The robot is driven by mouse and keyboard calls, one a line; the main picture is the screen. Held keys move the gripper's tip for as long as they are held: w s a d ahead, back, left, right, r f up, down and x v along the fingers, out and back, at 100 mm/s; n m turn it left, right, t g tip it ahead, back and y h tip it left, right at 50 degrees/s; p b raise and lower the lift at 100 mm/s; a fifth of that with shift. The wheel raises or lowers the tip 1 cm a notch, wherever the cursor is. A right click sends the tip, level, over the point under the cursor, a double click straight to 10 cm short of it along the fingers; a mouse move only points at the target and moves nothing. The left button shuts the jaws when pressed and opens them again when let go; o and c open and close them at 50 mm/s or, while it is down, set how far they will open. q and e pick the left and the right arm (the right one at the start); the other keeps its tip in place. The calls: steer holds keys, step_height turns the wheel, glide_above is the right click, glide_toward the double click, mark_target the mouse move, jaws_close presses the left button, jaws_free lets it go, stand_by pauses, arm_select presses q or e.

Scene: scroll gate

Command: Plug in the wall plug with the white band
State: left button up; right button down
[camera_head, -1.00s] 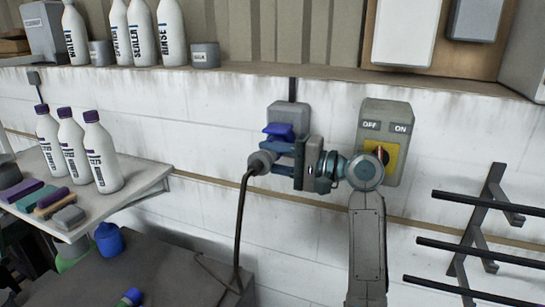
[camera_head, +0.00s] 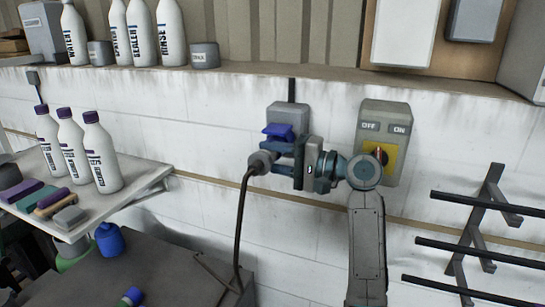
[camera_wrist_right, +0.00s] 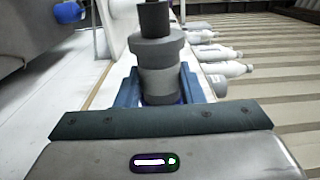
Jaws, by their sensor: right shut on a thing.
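A grey plug (camera_head: 262,161) with a dark cable hangs in my right gripper (camera_head: 284,158), just under the raised blue flap (camera_head: 279,131) of the grey wall socket (camera_head: 288,112). The plug also shows in the right wrist view (camera_wrist_right: 160,62), upright in the picture between two blue fingers that close on its sides. A white band is not clear on it. The plug's front end is hidden, so I cannot tell whether it is in the socket. My left gripper is not in view.
A grey switch box (camera_head: 385,118) with a yellow plate is right of the socket. A black-barred rack (camera_head: 480,225) is at far right. White bottles (camera_head: 100,155) stand on a left shelf. A dark bench top (camera_head: 160,270) is below, with the cable reaching it.

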steer(key=shift+w, duration=0.15)
steer(key=shift+p, duration=0.55)
stand_by(1.1)
steer(key=shift+w+r, duration=0.15)
steer(key=shift+r, duration=0.1)
stand_by(1.4)
steer(key=shift+f, duration=0.2)
steer(key=shift+s+d, duration=0.1)
steer(key=shift+s, duration=0.15)
stand_by(0.3)
steer(key=shift+p, duration=0.45)
steer(key=shift+w, duration=0.2)
stand_by(0.3)
steer(key=shift+w+r, duration=0.1)
steer(key=shift+r, duration=0.1)
stand_by(1.1)
steer(key=shift+f, duration=0.3)
stand_by(0.4)
